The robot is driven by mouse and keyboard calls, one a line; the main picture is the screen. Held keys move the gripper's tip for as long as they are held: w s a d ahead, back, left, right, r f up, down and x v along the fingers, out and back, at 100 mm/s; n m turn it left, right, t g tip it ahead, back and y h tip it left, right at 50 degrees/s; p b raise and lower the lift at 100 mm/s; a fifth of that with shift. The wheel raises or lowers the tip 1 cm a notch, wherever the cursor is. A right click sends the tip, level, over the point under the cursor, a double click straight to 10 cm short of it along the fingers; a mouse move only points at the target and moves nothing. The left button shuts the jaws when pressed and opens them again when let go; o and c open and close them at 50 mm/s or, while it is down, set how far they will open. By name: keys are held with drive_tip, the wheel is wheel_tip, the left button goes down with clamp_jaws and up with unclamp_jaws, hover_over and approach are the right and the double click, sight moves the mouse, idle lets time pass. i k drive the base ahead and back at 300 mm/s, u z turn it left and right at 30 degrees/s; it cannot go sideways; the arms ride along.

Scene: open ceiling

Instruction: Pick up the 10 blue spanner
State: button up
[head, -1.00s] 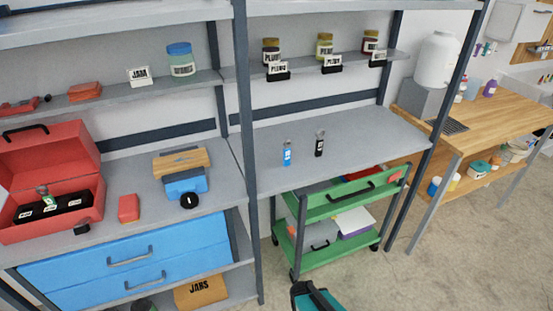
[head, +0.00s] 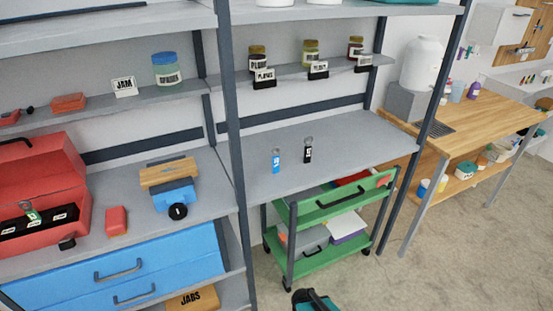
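A blue spanner (head: 276,160) with a metal head and a white mark on its handle lies on the grey worktop (head: 345,150) of the right-hand shelf bay. A black spanner (head: 308,150) of similar shape lies just to its right, apart from it. The number on the blue handle is too small to read surely. A dark and teal part at the bottom edge (head: 315,300) looks like my arm or gripper. Its fingertips cannot be made out, and it is well below and in front of the spanners.
A dark upright post (head: 232,130) stands left of the spanners. A green trolley (head: 325,213) stands under the worktop. A red toolbox (head: 35,190) and a blue vice (head: 175,195) sit on the left bench. Jars stand on the shelf above. Open floor (head: 440,260) lies to the right.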

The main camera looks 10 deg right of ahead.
sight(275, 158)
drive_tip(key=z, duration=0.15)
drive_tip(key=i, duration=0.9)
drive_tip(key=z, duration=1.15)
drive_tip(key=k, duration=0.65)
drive_tip(key=z, duration=0.1)
